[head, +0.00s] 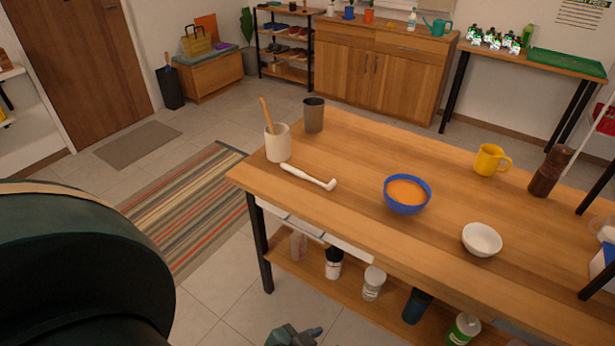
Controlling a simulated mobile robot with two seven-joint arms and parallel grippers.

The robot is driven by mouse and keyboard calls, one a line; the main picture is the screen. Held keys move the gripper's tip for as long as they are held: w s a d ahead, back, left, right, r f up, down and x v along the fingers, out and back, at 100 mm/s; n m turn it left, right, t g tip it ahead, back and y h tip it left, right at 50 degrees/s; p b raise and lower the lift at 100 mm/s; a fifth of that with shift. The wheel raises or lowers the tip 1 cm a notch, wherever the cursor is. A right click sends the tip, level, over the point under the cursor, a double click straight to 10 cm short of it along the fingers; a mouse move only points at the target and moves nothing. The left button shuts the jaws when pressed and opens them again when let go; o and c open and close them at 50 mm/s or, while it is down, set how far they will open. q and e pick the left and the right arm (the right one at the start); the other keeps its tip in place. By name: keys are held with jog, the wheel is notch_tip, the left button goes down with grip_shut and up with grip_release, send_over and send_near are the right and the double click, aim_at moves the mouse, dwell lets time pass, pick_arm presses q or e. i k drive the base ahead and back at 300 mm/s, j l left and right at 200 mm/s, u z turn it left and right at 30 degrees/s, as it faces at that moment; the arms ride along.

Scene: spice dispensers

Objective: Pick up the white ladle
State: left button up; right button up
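The white ladle (307,177) lies on the wooden table near its left front edge, its handle toward the upper left and its small bowl end toward the lower right. It lies just in front of a cream crock (278,143) that holds a wooden utensil (266,112). Nothing touches the ladle from above. A large dark green link of mine fills the lower left. A small dark green part, which seems to be my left gripper (294,336), shows at the bottom edge, below and apart from the table; its fingers are not clear. My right gripper is not in view.
On the table stand a grey cup (314,115), a blue bowl (407,206) with orange contents, a white bowl (482,240), a yellow mug (490,159) and a brown grinder (550,171). Bottles and jars sit on the lower shelf. A striped rug (190,215) lies left of the table.

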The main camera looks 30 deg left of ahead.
aim_at(299, 173)
jog(key=j+z, duration=0.3)
jog(key=j, duration=0.4)
jog(key=j+z, duration=0.25)
jog(key=j, duration=0.45)
jog(key=k, duration=0.05)
